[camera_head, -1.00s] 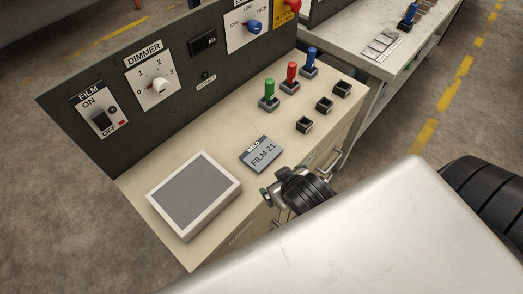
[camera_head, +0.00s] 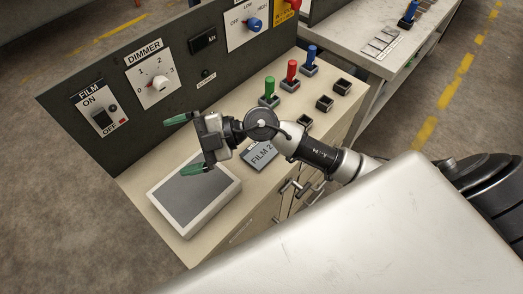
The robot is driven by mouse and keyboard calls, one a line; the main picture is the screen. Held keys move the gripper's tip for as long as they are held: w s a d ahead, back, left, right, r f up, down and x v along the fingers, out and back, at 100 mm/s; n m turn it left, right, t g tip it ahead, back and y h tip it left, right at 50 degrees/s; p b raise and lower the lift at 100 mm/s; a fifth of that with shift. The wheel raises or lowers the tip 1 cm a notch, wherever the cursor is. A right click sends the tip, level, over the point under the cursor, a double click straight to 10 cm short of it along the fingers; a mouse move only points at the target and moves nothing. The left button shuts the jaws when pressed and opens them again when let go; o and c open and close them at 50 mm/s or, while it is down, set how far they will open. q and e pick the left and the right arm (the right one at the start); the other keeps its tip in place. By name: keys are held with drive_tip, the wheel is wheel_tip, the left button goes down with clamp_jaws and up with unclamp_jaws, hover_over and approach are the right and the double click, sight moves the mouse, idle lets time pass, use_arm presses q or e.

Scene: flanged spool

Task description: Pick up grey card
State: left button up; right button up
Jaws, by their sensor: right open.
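The grey card (camera_head: 262,156), lettered "FILM 2" in the part that shows, lies flat on the beige bench top in the head view. My right arm crosses above it and hides its upper and left parts. My right gripper (camera_head: 182,145) has its two green-tipped fingers spread wide and holds nothing. It is to the left of the card, over the bench between the dark panel and the grey-topped pad. My left gripper does not show.
A white-framed grey pad (camera_head: 230,197) lies left of the card. Green (camera_head: 269,88), red (camera_head: 291,72) and blue (camera_head: 311,56) pegs stand in sockets behind it, with empty sockets (camera_head: 325,103) nearby. A dark switch panel (camera_head: 125,133) rises along the back.

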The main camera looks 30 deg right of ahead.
drive_tip(key=d+f+g+h, duration=0.1)
drive_tip(key=d+f+h, duration=0.1)
drive_tip(key=w+d+f+g+h, duration=0.1)
drive_tip(key=d+f+h, duration=0.2)
drive_tip(key=d+f+g+h, duration=0.1)
drive_tip(key=d+f+h, duration=0.1)
drive_tip(key=f+h, duration=0.1)
drive_tip(key=shift+w+d+f+n, duration=0.2)
drive_tip(key=shift+w+d+n, duration=0.1)
drive_tip(key=shift+w+d, duration=0.1)
drive_tip(key=w+d+f+m+g+h, duration=0.1)
drive_tip(key=w+d+f+m+h, duration=0.15)
drive_tip(key=d+h, duration=0.75)
drive_tip(key=y, duration=0.2)
hover_over(262, 151)
drive_tip(key=f, duration=0.4)
drive_tip(key=shift+w+m+p, duration=0.25)
drive_tip(key=shift+m+p, duration=0.1)
drive_tip(key=shift+p, duration=0.05)
drive_tip(key=f, duration=0.2)
drive_tip(key=f+p, duration=0.1)
drive_tip(key=f, duration=0.1)
drive_tip(key=shift+s+f, duration=0.2)
drive_tip(key=shift+f, duration=0.6)
drive_tip(key=shift+f, duration=0.1)
drive_tip(key=shift+c, duration=0.3)
drive_tip(key=c, duration=0.7)
